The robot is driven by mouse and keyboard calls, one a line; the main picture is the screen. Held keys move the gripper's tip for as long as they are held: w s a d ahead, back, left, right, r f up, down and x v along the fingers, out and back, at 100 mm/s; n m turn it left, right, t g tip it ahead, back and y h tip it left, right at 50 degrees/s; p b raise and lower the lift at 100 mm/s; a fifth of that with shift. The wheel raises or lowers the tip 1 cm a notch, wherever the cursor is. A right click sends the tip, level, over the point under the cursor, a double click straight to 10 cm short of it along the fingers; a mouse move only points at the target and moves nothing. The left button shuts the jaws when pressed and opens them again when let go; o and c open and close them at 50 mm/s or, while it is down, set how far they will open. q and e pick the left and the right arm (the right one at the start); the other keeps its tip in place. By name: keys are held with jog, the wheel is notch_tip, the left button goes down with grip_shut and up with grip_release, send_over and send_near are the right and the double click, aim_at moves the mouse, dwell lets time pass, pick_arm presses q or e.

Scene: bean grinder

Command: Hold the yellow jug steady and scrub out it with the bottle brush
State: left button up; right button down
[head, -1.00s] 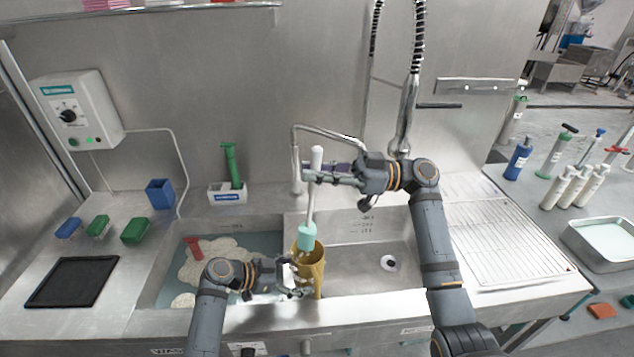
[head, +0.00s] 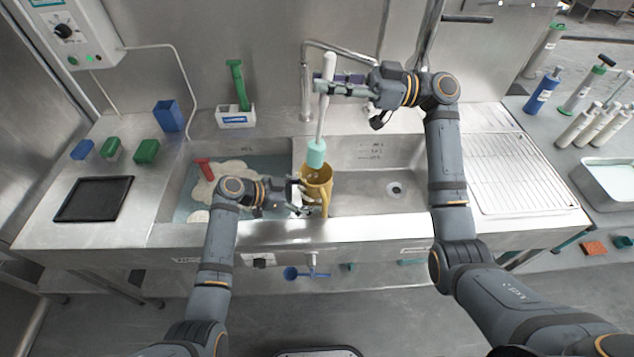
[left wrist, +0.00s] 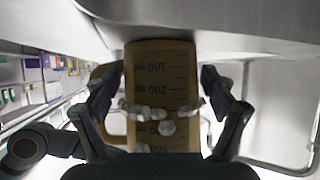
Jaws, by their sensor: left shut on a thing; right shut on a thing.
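The yellow jug (head: 318,188) stands upright at the front of the sink, by the divider between the basins. My left gripper (head: 302,194) is shut on its side. In the left wrist view the jug (left wrist: 160,75) shows its ml scale between my fingers (left wrist: 163,100), with pale blobs across it. The bottle brush has a white handle (head: 325,110) and a teal head (head: 316,154). It is nearly upright, tilted slightly right, with its head at the jug's mouth. The head's lower end overlaps the rim; its depth inside is unclear. My right gripper (head: 329,88) is shut on the upper handle.
The left basin holds foamy water (head: 235,170) with a red-handled item (head: 204,168). The right basin (head: 375,192) is empty around its drain. A faucet pipe (head: 305,80) stands close behind the brush. A ribbed drainboard (head: 510,170) lies right, a black tray (head: 95,198) left.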

pick_arm(q)
jog(key=o, duration=0.7)
jog(key=v, duration=1.2)
jog(key=shift+s+f, duration=0.1)
jog(key=shift+f, duration=0.05)
